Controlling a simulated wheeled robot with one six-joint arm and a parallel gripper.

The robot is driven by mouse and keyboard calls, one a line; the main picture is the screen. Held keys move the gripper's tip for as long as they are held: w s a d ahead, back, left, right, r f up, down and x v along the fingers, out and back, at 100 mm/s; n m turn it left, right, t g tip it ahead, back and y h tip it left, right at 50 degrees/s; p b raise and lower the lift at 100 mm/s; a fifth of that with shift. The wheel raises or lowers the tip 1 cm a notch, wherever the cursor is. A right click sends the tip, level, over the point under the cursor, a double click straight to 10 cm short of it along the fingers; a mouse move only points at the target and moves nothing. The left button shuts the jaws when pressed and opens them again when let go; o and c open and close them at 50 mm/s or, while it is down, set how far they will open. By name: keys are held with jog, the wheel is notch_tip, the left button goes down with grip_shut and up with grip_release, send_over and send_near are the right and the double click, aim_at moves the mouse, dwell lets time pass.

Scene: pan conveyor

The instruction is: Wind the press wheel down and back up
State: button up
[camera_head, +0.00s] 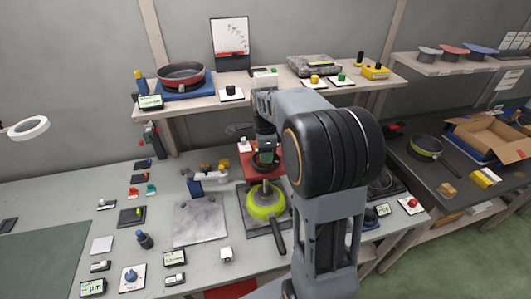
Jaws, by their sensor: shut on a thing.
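A red press (262,173) stands on the bench in front of my arm. My gripper (265,155) points down at the top of the press, where the press wheel sits. It is shut on the press wheel; the fingers and most of the wheel are too small and dark to make out, and the wheel's turn cannot be told. A lime-green pan (266,203) lies just below the press on a dark plate, with its dark handle toward the front. My large dark arm joint hides the bench to the right of the press.
A grey metal plate (200,224) lies left of the pan. Several small devices and displays are spread on the left bench. A shelf (210,102) behind holds a red pan (181,75) and a grey slab (314,66). A cardboard box (490,140) stands on the right bench.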

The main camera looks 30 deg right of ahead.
jog(key=m, duration=0.5)
jog(key=shift+r+m, duration=0.1)
jog(key=shift+m, duration=0.2)
jog(key=m, duration=0.5)
jog(key=shift+m, duration=0.3)
jog(key=o, duration=0.9)
notch_tip(320, 180, up, 14)
jog(key=shift+d+f+b, duration=0.15)
jog(key=shift+b, duration=0.2)
dwell(0.5)
